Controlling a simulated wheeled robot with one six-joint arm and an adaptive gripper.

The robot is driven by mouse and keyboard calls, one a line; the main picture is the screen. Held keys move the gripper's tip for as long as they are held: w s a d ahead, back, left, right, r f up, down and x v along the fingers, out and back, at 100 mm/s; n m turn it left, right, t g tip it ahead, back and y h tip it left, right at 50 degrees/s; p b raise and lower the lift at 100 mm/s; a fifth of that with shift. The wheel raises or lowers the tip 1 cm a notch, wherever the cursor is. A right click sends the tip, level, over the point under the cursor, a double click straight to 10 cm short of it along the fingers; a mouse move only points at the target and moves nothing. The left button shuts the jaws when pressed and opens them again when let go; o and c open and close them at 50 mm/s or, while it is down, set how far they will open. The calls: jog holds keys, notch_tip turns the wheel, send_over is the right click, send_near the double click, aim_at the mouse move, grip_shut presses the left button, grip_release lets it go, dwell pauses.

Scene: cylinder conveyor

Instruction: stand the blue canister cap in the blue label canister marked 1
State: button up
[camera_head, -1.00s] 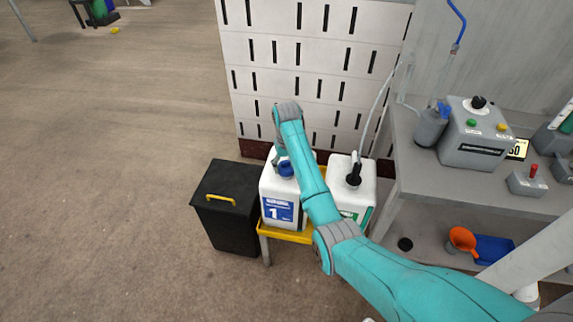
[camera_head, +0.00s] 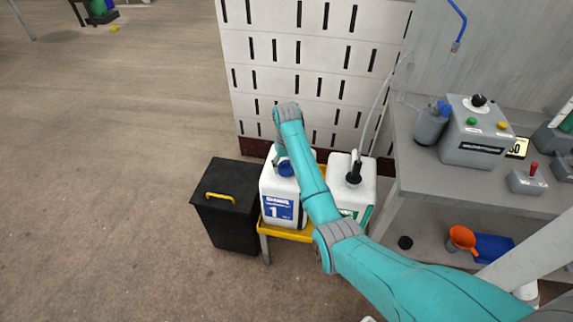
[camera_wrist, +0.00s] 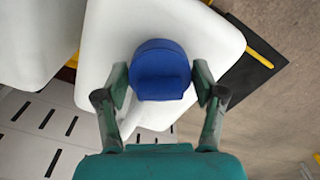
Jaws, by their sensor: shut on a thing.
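The blue label canister marked 1 (camera_head: 281,207) is white and stands on a yellow-topped stand. Its white top (camera_wrist: 185,25) also shows in the wrist view. The blue canister cap (camera_head: 286,168) is at the canister's top, and in the wrist view the cap (camera_wrist: 161,72) sits between my fingers. My gripper (camera_wrist: 160,84) is shut on the cap from both sides. I cannot tell whether the cap touches the opening, as the opening is hidden under it. In the head view my arm hides part of the canister's right side.
A second white canister (camera_head: 363,186) with a green label and a black fitting with a hose stands close on the right. A black bin (camera_head: 230,212) with a yellow handle is on the left. A grey bench (camera_head: 430,170) stands at right.

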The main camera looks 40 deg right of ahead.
aim_at(286, 162)
jog(key=shift+f, duration=0.2)
dwell(0.7)
jog(key=o, duration=1.3)
jog(key=shift+r, duration=0.1)
notch_tip(286, 162, up, 7)
jog(key=shift+r, duration=0.15)
